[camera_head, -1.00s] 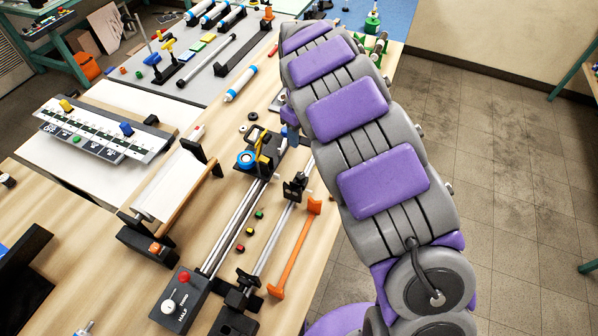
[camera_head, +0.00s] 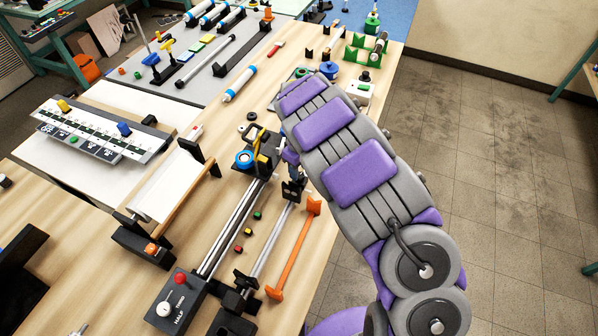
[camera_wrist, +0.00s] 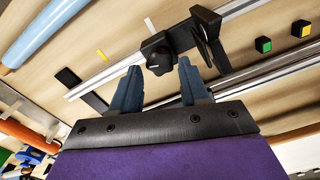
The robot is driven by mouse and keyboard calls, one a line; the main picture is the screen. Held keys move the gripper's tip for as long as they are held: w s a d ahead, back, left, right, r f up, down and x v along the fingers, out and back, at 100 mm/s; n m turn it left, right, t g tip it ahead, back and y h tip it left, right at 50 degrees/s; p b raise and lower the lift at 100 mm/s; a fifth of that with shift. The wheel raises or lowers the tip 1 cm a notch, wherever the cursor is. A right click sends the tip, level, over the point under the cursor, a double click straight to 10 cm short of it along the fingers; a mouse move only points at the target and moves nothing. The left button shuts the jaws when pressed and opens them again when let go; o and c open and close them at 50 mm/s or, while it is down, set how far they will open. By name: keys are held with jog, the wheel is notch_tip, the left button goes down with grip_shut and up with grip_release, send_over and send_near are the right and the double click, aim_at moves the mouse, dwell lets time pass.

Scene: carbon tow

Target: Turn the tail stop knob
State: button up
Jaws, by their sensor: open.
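The tail stop knob looks to be the small black lobed knob (camera_wrist: 160,63) on a black clamp block in the wrist view. The black tail stop (camera_head: 292,189) sits on a silver rail in the head view, where its knob is too small to make out. My gripper (camera_wrist: 157,74) is open, its two blue-grey fingers on either side of the knob in the picture. The knob appears just beyond the fingertips; I cannot tell whether they touch it. In the head view my arm partly hides the gripper.
A black plate clamp (camera_wrist: 207,38) stands close right of the knob. A blue and yellow fitting (camera_head: 246,159) is left of the tail stop in the head view. An orange bar (camera_head: 294,255) lies to its right. A control box (camera_head: 176,301) stands at the near end.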

jog(key=shift+f, duration=0.9)
jog(key=c, duration=0.8)
